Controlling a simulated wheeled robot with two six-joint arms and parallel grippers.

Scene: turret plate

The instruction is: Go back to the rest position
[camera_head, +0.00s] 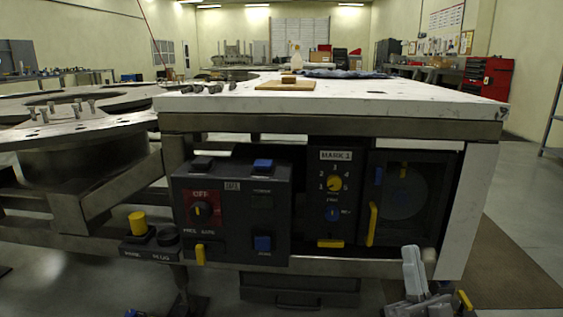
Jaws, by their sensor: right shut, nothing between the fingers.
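My right gripper (413,268) shows at the bottom right, with its pale fingers pointing up and closed together. Nothing shows between the fingers. It is in front of the lower right part of the workbench and appears apart from the panels. My left gripper does not show clearly anywhere in this view.
A white-topped workbench (420,100) spans the middle. Under it are a control box (225,240) with a red OFF dial, a MARK 1 panel (335,158) and a round-windowed door with a yellow handle (372,224). A turret plate (75,129) with upright bolts stands left. Floor is clear at right.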

